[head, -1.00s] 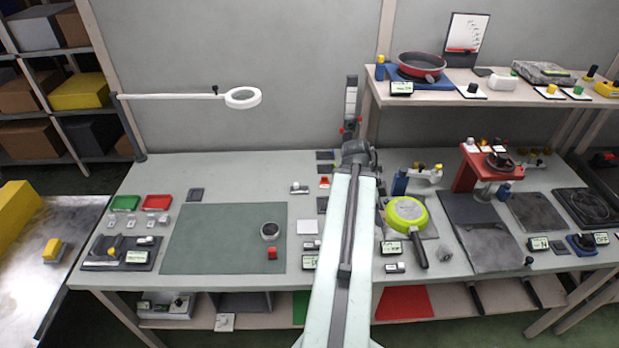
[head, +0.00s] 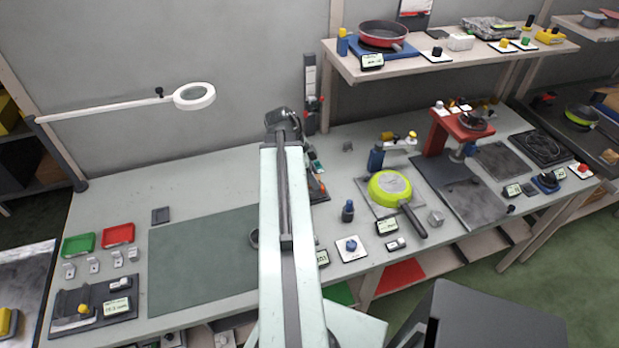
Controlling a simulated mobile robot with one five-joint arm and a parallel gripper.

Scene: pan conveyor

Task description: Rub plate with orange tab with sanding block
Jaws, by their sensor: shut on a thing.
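My arm rises through the middle of the head view to a dark joint at its top. My gripper is hidden behind the arm, so what it holds does not show. Just right of the arm, a small dark item with an orange-red part (head: 321,188) lies on the bench, partly covered by the arm. I cannot tell whether it is the plate with the orange tab. I cannot pick out the sanding block.
The bench carries a green mat (head: 200,262), a green pan (head: 390,187), a red stand (head: 458,128) and small red and green trays. A shelf (head: 440,66) with a red pan (head: 383,34) stands behind. A lamp arm (head: 110,104) reaches over the left side.

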